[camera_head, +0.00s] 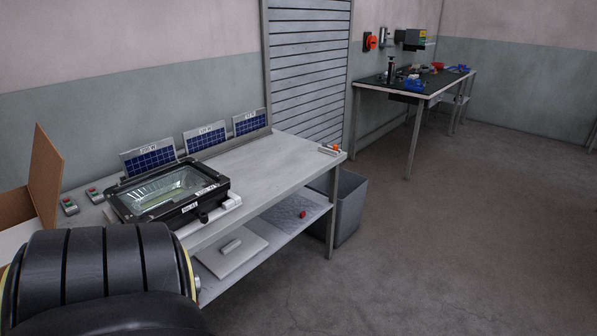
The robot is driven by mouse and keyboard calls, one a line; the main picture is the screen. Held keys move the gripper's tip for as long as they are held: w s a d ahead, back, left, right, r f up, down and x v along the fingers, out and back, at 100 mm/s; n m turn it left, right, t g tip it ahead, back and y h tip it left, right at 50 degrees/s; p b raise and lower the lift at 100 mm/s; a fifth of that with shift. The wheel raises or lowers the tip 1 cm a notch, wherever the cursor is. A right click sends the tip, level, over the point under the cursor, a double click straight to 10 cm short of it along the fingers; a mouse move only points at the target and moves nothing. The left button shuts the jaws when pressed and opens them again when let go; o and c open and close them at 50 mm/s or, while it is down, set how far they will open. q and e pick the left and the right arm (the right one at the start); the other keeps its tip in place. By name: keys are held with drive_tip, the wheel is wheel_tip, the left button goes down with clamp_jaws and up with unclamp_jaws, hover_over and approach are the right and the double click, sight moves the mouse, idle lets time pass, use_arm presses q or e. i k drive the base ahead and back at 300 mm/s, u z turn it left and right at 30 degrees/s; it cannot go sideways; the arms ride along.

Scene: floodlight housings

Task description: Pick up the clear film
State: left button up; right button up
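A floodlight housing (168,191) with a black frame and a glass front lies on the near left part of the grey workbench (262,163). The glass looks shiny and greenish. I cannot tell whether a clear film covers it; no separate film stands out. White labels sit on the housing's frame. Neither of my grippers is in view. A black, rounded link of my own arm fills the lower left corner and hides the bench's near left end.
Three small blue panels (204,139) stand along the bench's back edge. An open cardboard box (45,175) is at the left. A grey bin (350,205) stands at the bench's right end. A second table (425,87) is far back. The floor at right is clear.

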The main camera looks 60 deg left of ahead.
sight(290, 214)
drive_tip(key=u, duration=0.5)
drive_tip(key=i, duration=1.75)
drive_tip(key=u, duration=2.05)
drive_tip(key=i, duration=0.85)
drive_tip(key=u, duration=0.85)
